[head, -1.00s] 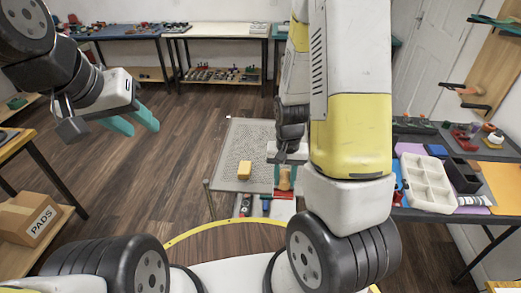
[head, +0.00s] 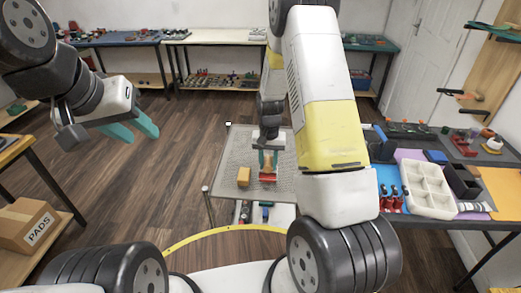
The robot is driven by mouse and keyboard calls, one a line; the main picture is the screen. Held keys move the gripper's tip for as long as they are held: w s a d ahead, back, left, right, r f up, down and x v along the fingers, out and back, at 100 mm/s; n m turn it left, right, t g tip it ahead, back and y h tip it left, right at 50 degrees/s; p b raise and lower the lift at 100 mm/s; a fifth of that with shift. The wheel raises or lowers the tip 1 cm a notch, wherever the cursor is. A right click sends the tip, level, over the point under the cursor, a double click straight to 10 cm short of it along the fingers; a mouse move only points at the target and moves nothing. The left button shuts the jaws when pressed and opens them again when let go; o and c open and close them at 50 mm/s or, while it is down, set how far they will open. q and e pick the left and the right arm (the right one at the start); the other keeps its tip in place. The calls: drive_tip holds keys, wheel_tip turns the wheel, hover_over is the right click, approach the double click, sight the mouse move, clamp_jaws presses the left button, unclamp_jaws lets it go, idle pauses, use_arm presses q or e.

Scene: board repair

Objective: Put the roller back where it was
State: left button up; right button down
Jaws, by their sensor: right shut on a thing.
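The roller (head: 267,177) has a red lower part and a tan handle, and shows in the middle of the head view. My left gripper (head: 133,132) is open and empty, over the floor at the left, well away from the roller.
A side table at the right bears a white compartment tray (head: 428,187), a black bin (head: 461,177) and red-handled tools (head: 390,198).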

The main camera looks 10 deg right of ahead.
drive_tip(key=shift+f, duration=0.35)
drive_tip(key=shift+f, duration=0.15)
drive_tip(key=shift+s+f, duration=0.15)
drive_tip(key=shift+f, duration=0.4)
drive_tip(key=c, duration=1)
unclamp_jaws()
drive_tip(key=shift+c, duration=0.2)
drive_tip(key=shift+r, duration=0.15)
